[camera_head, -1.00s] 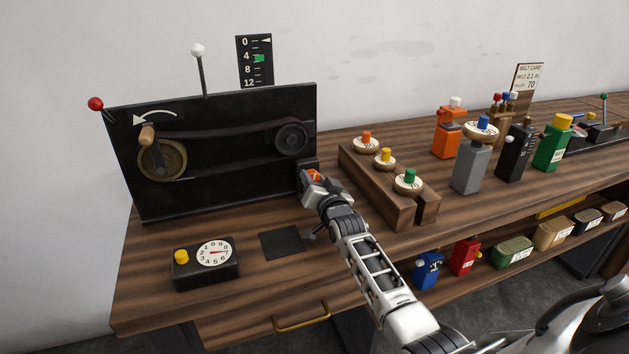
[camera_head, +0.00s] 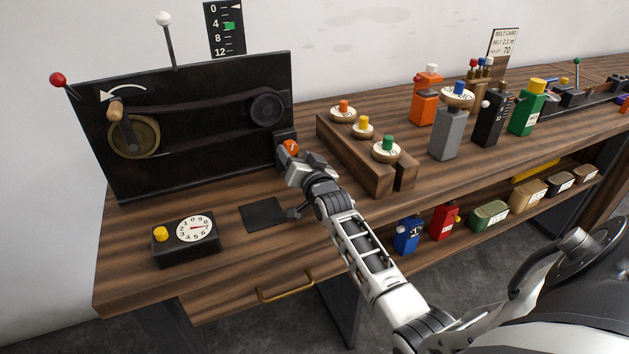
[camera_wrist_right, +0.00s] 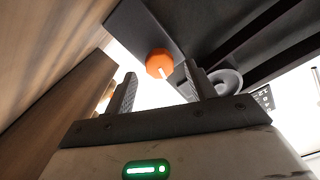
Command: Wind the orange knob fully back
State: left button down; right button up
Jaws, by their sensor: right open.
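The orange knob (camera_head: 290,147) sits on a small dark block at the right end of the black belt panel (camera_head: 200,172). In the right wrist view the knob (camera_wrist_right: 159,63) is faceted, with a white mark on its face. My right gripper (camera_head: 294,161) is open just in front of it. In the wrist view the knob appears between the two spread fingers, near their tips, with gaps on both sides; I see no contact. The gauge (camera_head: 224,30) above the panel has a white pointer by 0 and a green marker near 4. My left gripper is out of view.
A wooden block (camera_head: 372,172) with several coloured knobs stands right of my gripper. A black dial box (camera_head: 186,240) and a dark pad (camera_head: 264,215) lie in front. The panel carries a crank (camera_head: 118,123) and levers. Bottles stand further right.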

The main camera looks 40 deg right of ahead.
jog(key=v, duration=1.3)
jog(key=shift+s+d+b, duration=0.1)
jog(key=shift+b, duration=0.2)
